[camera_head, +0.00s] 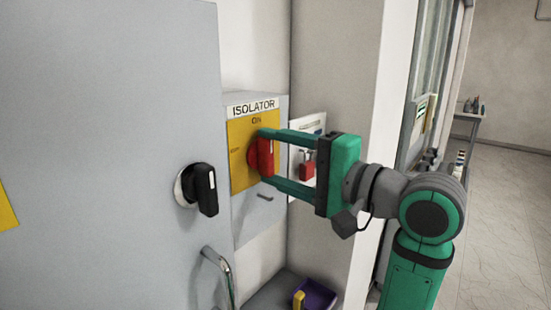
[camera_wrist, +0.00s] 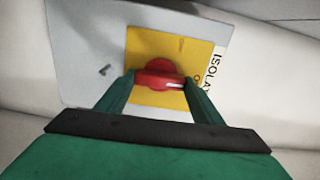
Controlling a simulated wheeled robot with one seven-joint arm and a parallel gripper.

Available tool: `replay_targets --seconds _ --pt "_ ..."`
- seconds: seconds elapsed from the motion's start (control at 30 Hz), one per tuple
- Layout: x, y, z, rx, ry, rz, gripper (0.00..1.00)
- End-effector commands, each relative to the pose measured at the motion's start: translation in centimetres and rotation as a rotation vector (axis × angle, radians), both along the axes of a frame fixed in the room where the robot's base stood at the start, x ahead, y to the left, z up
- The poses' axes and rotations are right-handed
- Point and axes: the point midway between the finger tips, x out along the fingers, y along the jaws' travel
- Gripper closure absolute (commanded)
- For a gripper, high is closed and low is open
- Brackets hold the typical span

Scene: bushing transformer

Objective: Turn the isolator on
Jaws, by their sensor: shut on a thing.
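The isolator (camera_head: 243,220) is a grey wall box with an "ISOLATOR" label and a yellow plate (camera_head: 239,165) marked "On" at its top. Its red rotary knob (camera_head: 264,157) sits on the plate; it also shows in the wrist view (camera_wrist: 154,76). The knob's grip bar stands upright in the head view, and its white mark lies on the end toward the "On" word. My gripper (camera_wrist: 160,84) is shut on the knob, one finger above it and one below in the head view. The fingers hide part of the knob's edges.
A grey cabinet (camera_head: 110,100) with a black rotary handle (camera_head: 204,188) and a metal pull handle (camera_head: 217,264) stands close on the left. A red padlock (camera_head: 307,167) hangs behind my fingers. A purple bin (camera_head: 318,296) is below. Open floor lies far right.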

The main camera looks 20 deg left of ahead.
Motion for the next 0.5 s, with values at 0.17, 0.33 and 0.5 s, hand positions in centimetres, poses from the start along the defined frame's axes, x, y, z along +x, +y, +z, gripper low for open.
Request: replay_targets --seconds 0.17,0.33,0.5 --pt "-0.04 -0.01 -0.13 0.011 0.039 0.001 0.61" --pt "-0.03 -0.01 -0.14 0.015 0.051 0.001 0.61" --pt "-0.03 -0.01 -0.15 0.016 0.052 0.001 0.61"
